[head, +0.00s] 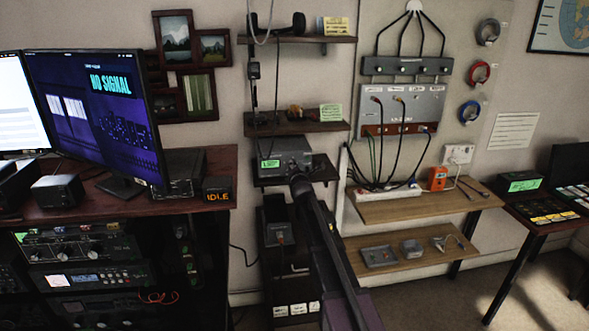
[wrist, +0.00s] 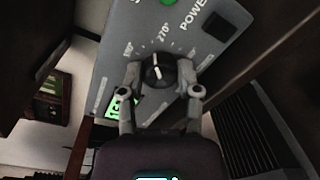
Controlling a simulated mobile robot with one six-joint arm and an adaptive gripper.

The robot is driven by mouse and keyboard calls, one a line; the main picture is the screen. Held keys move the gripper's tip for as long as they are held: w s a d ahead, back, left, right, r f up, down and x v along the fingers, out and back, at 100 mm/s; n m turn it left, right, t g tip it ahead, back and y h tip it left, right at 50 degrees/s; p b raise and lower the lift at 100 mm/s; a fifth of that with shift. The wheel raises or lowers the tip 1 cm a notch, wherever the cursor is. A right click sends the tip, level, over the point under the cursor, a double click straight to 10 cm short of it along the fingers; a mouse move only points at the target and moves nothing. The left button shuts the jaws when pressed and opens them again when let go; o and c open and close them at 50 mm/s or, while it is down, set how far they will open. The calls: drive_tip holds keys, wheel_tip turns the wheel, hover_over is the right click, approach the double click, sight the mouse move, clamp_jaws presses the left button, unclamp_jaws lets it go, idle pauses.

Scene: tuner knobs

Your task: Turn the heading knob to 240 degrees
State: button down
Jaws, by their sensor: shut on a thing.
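The heading knob (wrist: 157,74) is round and black with a white pointer line, on the face of a grey box (wrist: 195,42) in the wrist view. Printed marks around it include 270° above it and another, seemingly 180°, at upper left. The pointer points up in the picture, near the 270° mark and slightly left of it. My gripper (wrist: 162,72) is shut on the knob, one finger at each side. In the head view the box (head: 288,150) sits on a small wall shelf; my arm (head: 325,245) reaches it and the knob is hidden.
A black POWER button (wrist: 225,22) and a green round light (wrist: 168,2) are on the same face. A desk with monitors (head: 95,115) stands left; shelves with cables (head: 400,110) are right.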

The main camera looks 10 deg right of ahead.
drive_tip(key=shift+c, duration=1.5)
unclamp_jaws()
drive_tip(key=shift+n, duration=0.6)
drive_tip(key=s+n, duration=1.2)
drive_tip(key=s, duration=0.2)
drive_tip(key=s+d+f+m+g+h, duration=0.2)
drive_tip(key=s+m, duration=0.3)
drive_tip(key=m, duration=0.3)
drive_tip(key=s+d+f+m+g+h+p, duration=0.1)
drive_tip(key=s+d+f+m+g+h, duration=0.1)
drive_tip(key=m, duration=0.7)
drive_tip(key=s+d+f+m+g+h+p, duration=0.1)
drive_tip(key=s+d+f+m+g+h, duration=0.1)
drive_tip(key=s+d+f+m+g, duration=0.2)
drive_tip(key=shift+s+d+f+m+g, duration=0.25)
drive_tip(key=shift+s+m+g, duration=0.55)
drive_tip(key=shift+s+m, duration=1.45)
